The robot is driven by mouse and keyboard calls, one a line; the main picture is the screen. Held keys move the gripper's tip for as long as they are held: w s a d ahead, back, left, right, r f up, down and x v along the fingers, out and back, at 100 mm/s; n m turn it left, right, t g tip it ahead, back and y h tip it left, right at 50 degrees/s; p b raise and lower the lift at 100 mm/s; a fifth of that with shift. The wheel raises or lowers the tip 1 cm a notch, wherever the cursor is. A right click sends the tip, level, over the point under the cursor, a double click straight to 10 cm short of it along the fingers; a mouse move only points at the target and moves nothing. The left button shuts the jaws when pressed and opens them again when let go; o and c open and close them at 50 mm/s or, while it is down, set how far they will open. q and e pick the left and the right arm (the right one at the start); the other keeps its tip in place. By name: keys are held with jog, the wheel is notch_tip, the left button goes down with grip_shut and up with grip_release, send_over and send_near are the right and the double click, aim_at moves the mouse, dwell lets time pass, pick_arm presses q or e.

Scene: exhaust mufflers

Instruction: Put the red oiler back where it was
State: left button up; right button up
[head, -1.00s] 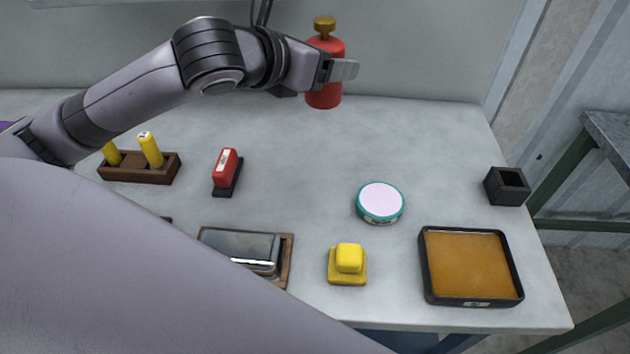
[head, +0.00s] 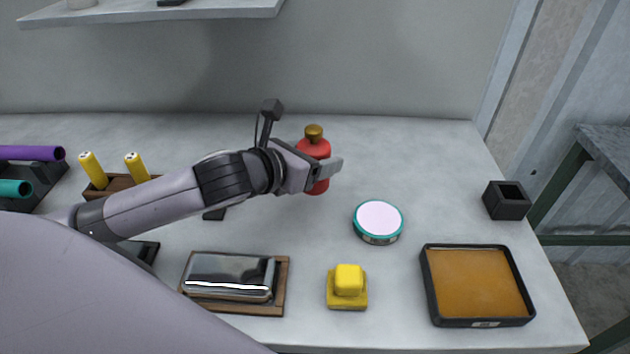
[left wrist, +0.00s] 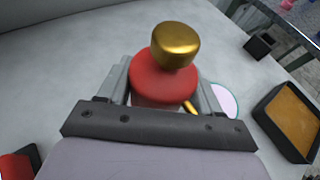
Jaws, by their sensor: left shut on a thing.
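The red oiler (head: 318,150) is a red bottle with a brass cap, upright, in the back middle of the table in the head view. My left gripper (head: 325,170) is shut on it, with a finger across its body. The oiler also shows in the left wrist view (left wrist: 163,82), between the two fingers of the gripper (left wrist: 163,97). Whether its base touches the table or hangs just above it, I cannot tell. My right gripper is not in view.
A black square holder (head: 506,201) stands at the right edge. A round teal-rimmed tin (head: 378,221), a yellow block (head: 348,287), a tray with an orange-brown filling (head: 477,284) and a metal-topped wooden box (head: 232,280) lie in front. A shelf (head: 150,12) hangs at the back left.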

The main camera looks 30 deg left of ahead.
pick_arm(q)
jog(key=shift+f+b, duration=0.4)
jog(key=shift+f, duration=2)
jog(key=shift+f, duration=0.2)
jog(key=o, duration=1.2)
jog(key=shift+o, duration=0.2)
jog(key=shift+s+r, duration=0.15)
jog(key=shift+r, duration=0.1)
jog(key=p+v, duration=0.2)
jog(key=v, duration=0.9)
jog(key=shift+s, duration=0.35)
